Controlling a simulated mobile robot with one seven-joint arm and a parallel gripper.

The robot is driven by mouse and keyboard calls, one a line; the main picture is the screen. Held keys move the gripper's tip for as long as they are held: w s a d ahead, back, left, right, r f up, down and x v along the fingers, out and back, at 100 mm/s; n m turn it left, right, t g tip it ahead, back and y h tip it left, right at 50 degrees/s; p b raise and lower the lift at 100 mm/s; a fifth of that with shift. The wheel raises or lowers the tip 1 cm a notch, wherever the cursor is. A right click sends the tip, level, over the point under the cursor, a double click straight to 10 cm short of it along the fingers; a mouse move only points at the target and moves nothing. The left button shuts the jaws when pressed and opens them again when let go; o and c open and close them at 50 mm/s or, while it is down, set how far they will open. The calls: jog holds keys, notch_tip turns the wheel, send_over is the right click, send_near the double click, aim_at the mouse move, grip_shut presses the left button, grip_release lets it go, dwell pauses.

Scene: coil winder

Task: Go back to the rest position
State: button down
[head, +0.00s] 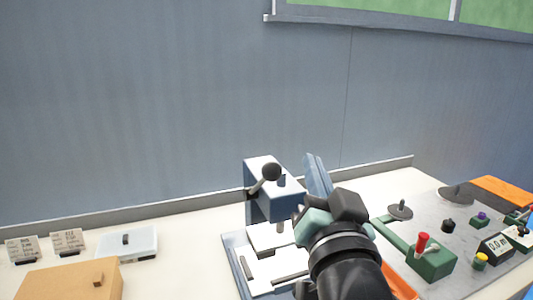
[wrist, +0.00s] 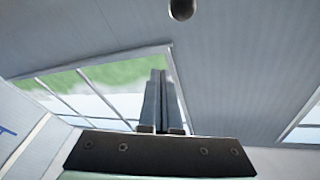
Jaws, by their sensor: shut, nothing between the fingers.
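My gripper (head: 318,172) is in the head view, raised in front of the grey-blue wall and pointing up. Its fingers are shut with nothing between them. In the wrist view my gripper (wrist: 161,75) shows its two fingers side by side, touching, above a dark mounting plate. My dark wrist and forearm hide part of the bench behind them. A blue-grey machine (head: 268,202) with a black ball-ended lever (head: 268,174) stands just left of the gripper. In the wrist view a dark round knob (wrist: 182,9) shows at the top edge.
A grey panel on the right carries a green box with a red lever (head: 430,256), discs and buttons. A cardboard-coloured box (head: 65,280), a white lidded case (head: 122,243) and two small cards (head: 66,240) stand at left. The wall above the bench is clear below the window (head: 400,8).

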jog(key=s+a+r+n+t+h, duration=0.15)
jog(key=s+a+r+t, duration=0.25)
jog(key=s+r, duration=0.5)
jog(key=s+a+r+n+t+y, duration=0.1)
jog(key=s+a+r+n+t, duration=0.25)
jog(key=s+r, duration=0.55)
jog(key=w+r+p, duration=0.3)
jog(key=r+p, duration=1.1)
jog(key=r, duration=0.1)
jog(key=shift+d+r+m, duration=0.2)
jog(key=shift+d+m, duration=0.1)
jog(key=shift+m, duration=0.1)
jog(key=shift+h, duration=0.25)
